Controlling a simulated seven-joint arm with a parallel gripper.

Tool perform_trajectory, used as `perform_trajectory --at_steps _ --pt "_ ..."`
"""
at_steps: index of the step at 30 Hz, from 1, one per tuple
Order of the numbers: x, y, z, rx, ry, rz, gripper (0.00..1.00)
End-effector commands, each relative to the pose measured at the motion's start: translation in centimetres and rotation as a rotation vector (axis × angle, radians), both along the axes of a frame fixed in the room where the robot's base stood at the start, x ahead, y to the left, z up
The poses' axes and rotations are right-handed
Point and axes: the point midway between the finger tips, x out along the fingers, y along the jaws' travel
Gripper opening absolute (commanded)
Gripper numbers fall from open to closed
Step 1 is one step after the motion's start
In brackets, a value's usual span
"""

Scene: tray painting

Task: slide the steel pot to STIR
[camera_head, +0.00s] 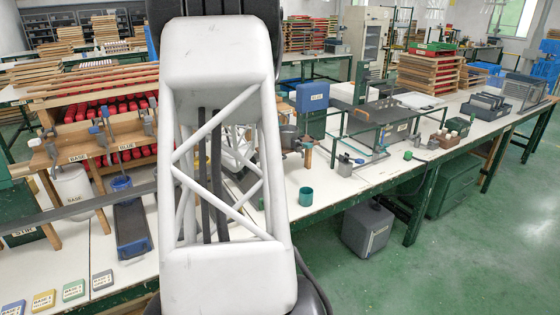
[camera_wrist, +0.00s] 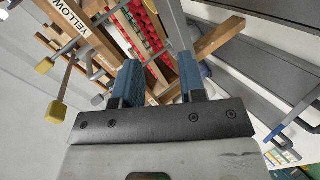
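The STIR label (camera_head: 24,232) is on a dark box at the left edge of the head view. In the head view my own arm hides the gripper and the middle of the bench.
A wooden rack (camera_head: 85,152) with red pieces and hanging tools stands left of my arm. A white BASE bucket (camera_head: 72,192) and a grey trough (camera_head: 130,226) are near it. A green cup (camera_head: 306,196) stands right of my arm. Coloured labelled blocks (camera_head: 44,300) lie front left.

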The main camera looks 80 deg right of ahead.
Motion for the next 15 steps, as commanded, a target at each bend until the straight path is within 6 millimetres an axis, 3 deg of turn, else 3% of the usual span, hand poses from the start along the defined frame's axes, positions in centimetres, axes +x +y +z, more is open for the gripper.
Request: perform_trajectory --at_steps 6,15 --pt "-5.5 -5.1 -1.1 -0.088 -0.013 0.015 0.38" --pt "-13.7 -10.6 -2.5 -0.217 -0.025 0.041 0.38"
